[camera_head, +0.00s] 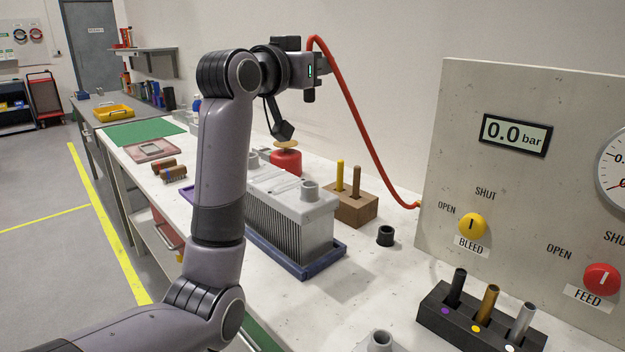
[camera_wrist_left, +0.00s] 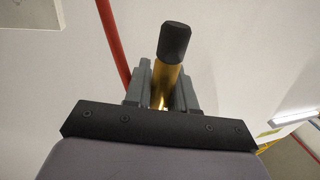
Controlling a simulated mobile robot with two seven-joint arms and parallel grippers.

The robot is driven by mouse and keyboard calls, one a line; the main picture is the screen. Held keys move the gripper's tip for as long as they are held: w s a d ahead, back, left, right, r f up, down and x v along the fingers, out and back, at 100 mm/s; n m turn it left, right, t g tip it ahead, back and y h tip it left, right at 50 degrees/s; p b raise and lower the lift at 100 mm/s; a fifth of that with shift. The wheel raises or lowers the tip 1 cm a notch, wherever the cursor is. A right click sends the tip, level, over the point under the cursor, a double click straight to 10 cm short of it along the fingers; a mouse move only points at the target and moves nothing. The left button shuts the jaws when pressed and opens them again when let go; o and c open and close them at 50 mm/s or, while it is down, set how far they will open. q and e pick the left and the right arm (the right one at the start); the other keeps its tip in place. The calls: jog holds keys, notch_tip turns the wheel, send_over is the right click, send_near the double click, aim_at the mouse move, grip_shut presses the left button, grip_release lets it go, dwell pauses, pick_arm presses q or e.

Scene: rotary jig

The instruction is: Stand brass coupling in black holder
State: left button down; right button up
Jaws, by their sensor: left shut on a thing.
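My left gripper (camera_head: 316,66) is raised high above the bench at the back. In the left wrist view my left gripper (camera_wrist_left: 163,95) is shut on the brass coupling (camera_wrist_left: 165,82), a brass-coloured body with a dark round end. In the head view a dark end (camera_head: 309,95) shows just below the jaws; the brass part is hidden there. A small black holder (camera_head: 386,236), a short open cup, stands empty on the bench, well below and right of the gripper. My right gripper is not in view.
A finned grey block (camera_head: 290,215) in a blue tray, a wooden block (camera_head: 355,210) with two pegs and a black rack (camera_head: 450,322) with three tubes surround the cup. Bare bench lies around it.

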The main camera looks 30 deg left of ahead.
pick_arm(q)
notch_tip(320, 180, down, 18)
jog(key=shift+r+b, duration=0.25)
jog(key=shift+b, duration=0.35)
jog(key=shift+f, duration=0.1)
jog(key=shift+f, duration=0.15)
jog(key=c, duration=0.9)
grip_release()
jog(key=shift+c, duration=0.2)
